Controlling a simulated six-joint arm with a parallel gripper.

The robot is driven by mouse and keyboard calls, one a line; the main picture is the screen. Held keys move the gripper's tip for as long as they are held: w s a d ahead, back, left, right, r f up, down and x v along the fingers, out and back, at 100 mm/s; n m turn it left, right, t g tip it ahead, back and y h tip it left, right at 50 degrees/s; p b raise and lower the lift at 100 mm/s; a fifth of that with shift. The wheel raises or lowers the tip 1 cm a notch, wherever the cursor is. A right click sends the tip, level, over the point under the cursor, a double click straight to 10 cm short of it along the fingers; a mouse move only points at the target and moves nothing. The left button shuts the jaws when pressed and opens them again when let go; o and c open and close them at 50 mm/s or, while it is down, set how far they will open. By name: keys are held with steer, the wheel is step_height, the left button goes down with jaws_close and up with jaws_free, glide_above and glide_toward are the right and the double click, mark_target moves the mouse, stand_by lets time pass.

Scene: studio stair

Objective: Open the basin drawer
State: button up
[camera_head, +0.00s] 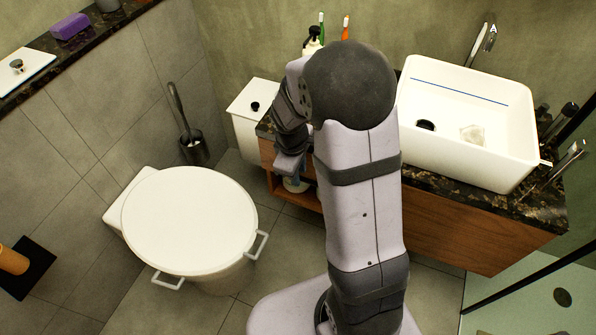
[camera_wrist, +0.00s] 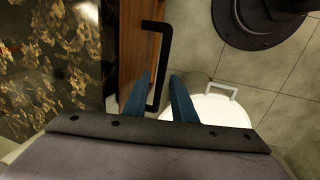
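The basin drawer has a brown wooden front (camera_head: 460,228) under the dark stone counter. Wood beside the counter edge also shows in the wrist view (camera_wrist: 136,45). A black bar handle (camera_wrist: 165,45) stands off this wood. My gripper (camera_wrist: 161,76) has two blue fingers, spread apart, with the handle's bar between them in the picture. I cannot tell whether either finger touches it. In the head view, my gripper (camera_head: 290,165) is at the left end of the cabinet, partly hidden by my arm. The handle is hidden there. The drawer looks shut.
A white basin (camera_head: 470,112) sits on the counter (camera_head: 435,183). A white box (camera_head: 250,105) and toilet brush (camera_head: 192,145) stand behind. Tiled floor lies between bin and cabinet.

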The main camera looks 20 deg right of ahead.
jaws_close()
steer(key=s+a+b, duration=0.1)
steer(key=s+a, duration=1.2)
steer(key=s, duration=0.1)
steer(key=shift+a, duration=0.4)
steer(key=shift+o, duration=1.5)
jaws_free()
steer(key=shift+w, duration=0.1)
